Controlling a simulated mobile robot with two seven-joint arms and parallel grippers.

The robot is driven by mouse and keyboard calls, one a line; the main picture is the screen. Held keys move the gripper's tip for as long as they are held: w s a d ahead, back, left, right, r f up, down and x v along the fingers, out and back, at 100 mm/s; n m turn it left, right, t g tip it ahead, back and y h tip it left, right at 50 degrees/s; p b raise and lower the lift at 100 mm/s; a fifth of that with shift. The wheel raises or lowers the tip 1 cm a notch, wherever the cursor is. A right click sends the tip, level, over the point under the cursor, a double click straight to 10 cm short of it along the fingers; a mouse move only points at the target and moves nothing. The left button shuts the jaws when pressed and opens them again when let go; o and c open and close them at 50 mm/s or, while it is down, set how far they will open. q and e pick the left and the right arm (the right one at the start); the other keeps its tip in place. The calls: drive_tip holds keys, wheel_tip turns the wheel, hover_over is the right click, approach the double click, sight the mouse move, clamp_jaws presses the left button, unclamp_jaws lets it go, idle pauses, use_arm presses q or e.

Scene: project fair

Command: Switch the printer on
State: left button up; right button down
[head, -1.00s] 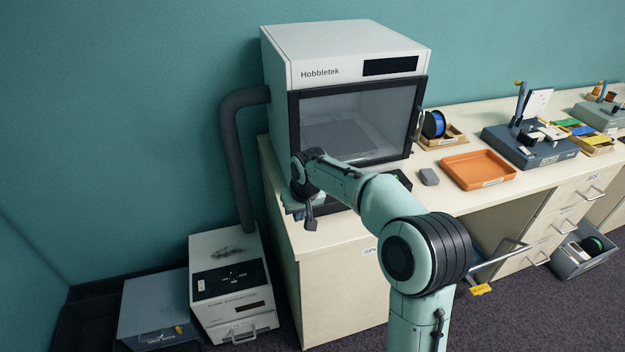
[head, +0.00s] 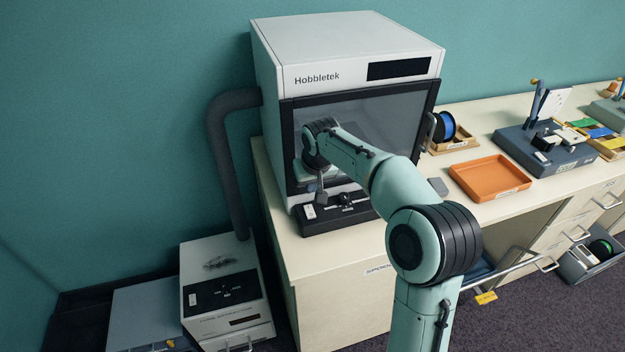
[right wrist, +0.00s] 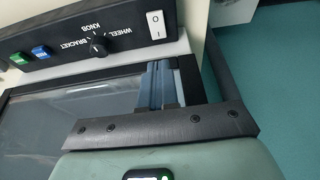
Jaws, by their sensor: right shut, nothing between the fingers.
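The printer (head: 338,52) is a large white box marked Hobbletek with a dark-framed glass door, standing on the bench. Its black control panel (head: 340,216) juts out below the door. The panel carries a white rocker switch (head: 309,212) at its left end and a knob (head: 345,198). In the right wrist view, the panel is upside down, with the switch (right wrist: 156,24) marked O and I; which side is pressed, I cannot tell. My right gripper (head: 321,194) is shut and empty, in front of the door and above the panel, apart from the switch in the wrist view (right wrist: 158,68). My left gripper is not in view.
A dark hose (head: 217,150) runs from the printer down to a white floor unit (head: 225,325) with its own black panel. An orange tray (head: 490,178), a blue spool (head: 445,127) and a small grey block (head: 438,186) lie right of the printer. An open drawer handle sticks out below the bench.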

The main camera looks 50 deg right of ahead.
sight(308, 206)
drive_tip(key=x, duration=0.9)
drive_tip(key=shift+s+a+f, duration=0.1)
drive_tip(key=shift+s+f, duration=0.1)
